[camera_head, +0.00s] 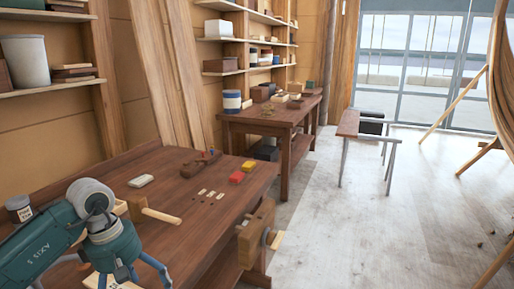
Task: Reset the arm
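My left arm comes in from the left, teal with a grey joint, bent over the near workbench (200,235). My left gripper (134,279) points down at the bottom edge of the view. Its blue fingers look spread apart, with the tips near or past the frame edge. A pale block lies below or behind it on the bench; I cannot tell whether they touch. I see nothing held between the fingers. My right arm and gripper are not in view.
A vise (256,235) juts from the bench's right end. Open floor (370,230) lies right.

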